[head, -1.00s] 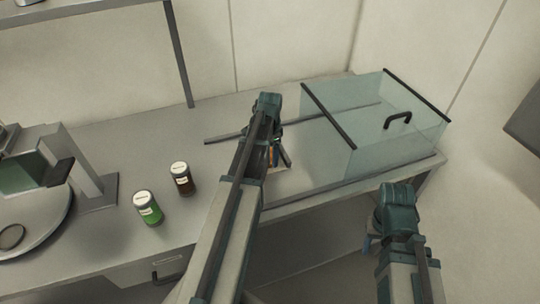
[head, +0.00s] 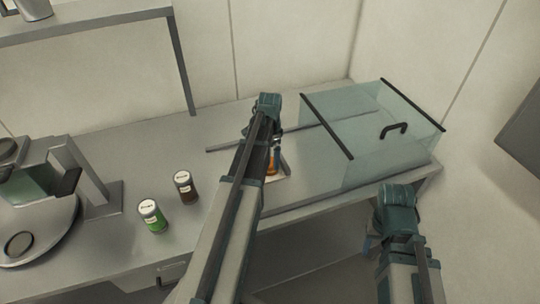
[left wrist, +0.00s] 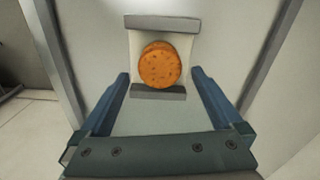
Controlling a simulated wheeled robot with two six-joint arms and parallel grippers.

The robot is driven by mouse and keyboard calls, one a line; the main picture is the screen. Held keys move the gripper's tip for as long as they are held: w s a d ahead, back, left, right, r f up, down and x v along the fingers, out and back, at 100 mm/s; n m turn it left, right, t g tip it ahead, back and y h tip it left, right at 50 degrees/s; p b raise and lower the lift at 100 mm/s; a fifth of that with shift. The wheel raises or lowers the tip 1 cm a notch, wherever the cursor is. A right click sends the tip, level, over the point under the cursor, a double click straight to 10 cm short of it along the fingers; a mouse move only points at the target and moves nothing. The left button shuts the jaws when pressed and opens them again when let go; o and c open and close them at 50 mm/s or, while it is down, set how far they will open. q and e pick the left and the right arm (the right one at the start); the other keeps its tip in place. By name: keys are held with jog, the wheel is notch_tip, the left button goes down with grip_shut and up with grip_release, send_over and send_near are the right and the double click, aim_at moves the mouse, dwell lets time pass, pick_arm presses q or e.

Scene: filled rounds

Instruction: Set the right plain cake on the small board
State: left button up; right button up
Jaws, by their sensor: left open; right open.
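A round orange-brown cake (left wrist: 160,65) lies on a small pale board (left wrist: 187,48) with grey bars at two opposite ends, in the left wrist view. In the head view only a bit of the cake (head: 271,169) and a corner of the board (head: 280,179) show beside my left arm. My left gripper (left wrist: 160,77) is open above the board, its fingers apart on either side of the cake's near end and not gripping it. My right gripper (head: 370,244) is open and empty, low in front of the counter at the right; its fingers are mostly hidden.
A glass case (head: 385,140) with a black handle stands at the counter's right end. Two labelled jars, one green (head: 153,217) and one brown (head: 186,188), stand left of my left arm. A machine with a round plate (head: 50,240) is at far left. Counter (head: 150,150) behind the jars is clear.

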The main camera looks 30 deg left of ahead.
aim_at(271, 162)
pick_arm(q)
notch_tip(271, 162, up, 8)
jog(key=p, duration=0.6)
jog(key=shift+p, duration=0.35)
jog(key=s+d+n, duration=0.1)
jog(key=s+d, duration=0.4)
jog(key=d, duration=0.5)
jog(key=s+d, duration=0.6)
jog(key=d, duration=0.4)
jog(key=s+d+n+y, duration=0.1)
jog(key=s+d, duration=0.4)
jog(key=d, duration=0.5)
jog(key=shift+s+d+n, duration=0.25)
jog(key=shift+s+n, duration=0.05)
jog(key=shift+s, duration=0.05)
